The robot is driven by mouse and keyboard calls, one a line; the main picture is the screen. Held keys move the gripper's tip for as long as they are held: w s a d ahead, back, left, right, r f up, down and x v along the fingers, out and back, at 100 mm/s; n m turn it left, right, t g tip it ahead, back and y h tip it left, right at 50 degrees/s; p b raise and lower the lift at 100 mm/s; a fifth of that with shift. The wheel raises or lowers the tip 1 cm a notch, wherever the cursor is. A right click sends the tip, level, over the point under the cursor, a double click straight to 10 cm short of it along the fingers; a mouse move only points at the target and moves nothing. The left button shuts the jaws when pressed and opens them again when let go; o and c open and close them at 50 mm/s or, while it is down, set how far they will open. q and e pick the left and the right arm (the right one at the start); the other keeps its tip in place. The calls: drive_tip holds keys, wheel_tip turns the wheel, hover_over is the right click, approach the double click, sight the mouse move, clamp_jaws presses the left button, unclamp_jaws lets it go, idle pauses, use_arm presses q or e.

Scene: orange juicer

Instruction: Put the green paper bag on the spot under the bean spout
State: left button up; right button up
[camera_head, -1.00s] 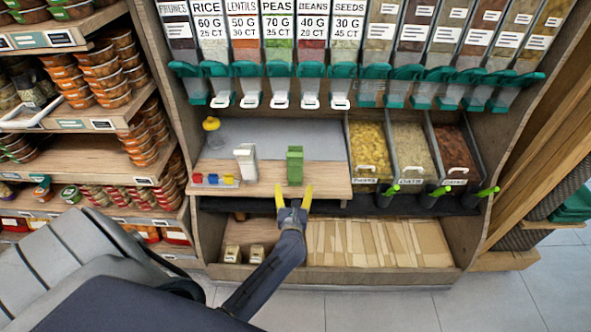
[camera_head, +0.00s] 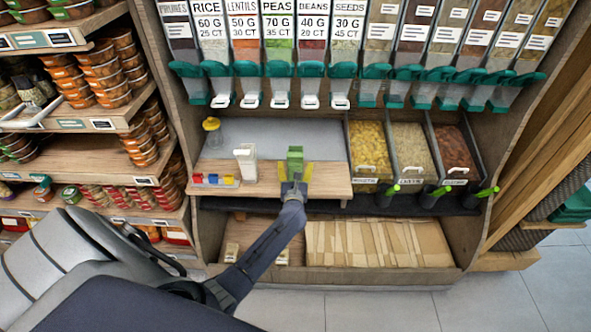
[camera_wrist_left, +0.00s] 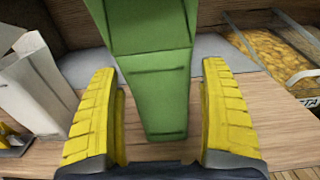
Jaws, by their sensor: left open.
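The green paper bag (camera_head: 295,158) stands upright on the wooden shelf below the dispensers. It fills the middle of the left wrist view (camera_wrist_left: 155,75). My left gripper (camera_head: 295,174) is open, with its yellow fingers on either side of the bag. In the left wrist view a gap shows between each finger and the bag, so the fingers look apart from it. The bean spout (camera_head: 312,101), under the BEANS label, is above and slightly right of the bag. The grey surface (camera_head: 325,139) under the spouts lies behind the bag. My right gripper is not in view.
A white paper bag (camera_head: 246,164) stands left of the green one. A yellow-topped jar (camera_head: 212,130) and small coloured blocks (camera_head: 214,180) are farther left. Bins of yellow pasta (camera_head: 368,145) and grains (camera_head: 411,145) are to the right. The grey surface behind looks mostly clear.

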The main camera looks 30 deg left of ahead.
use_arm(q)
drive_tip(key=shift+w+a, duration=0.35)
drive_tip(key=shift+w, duration=0.25)
drive_tip(key=c, duration=1)
drive_tip(key=shift+r, duration=0.2)
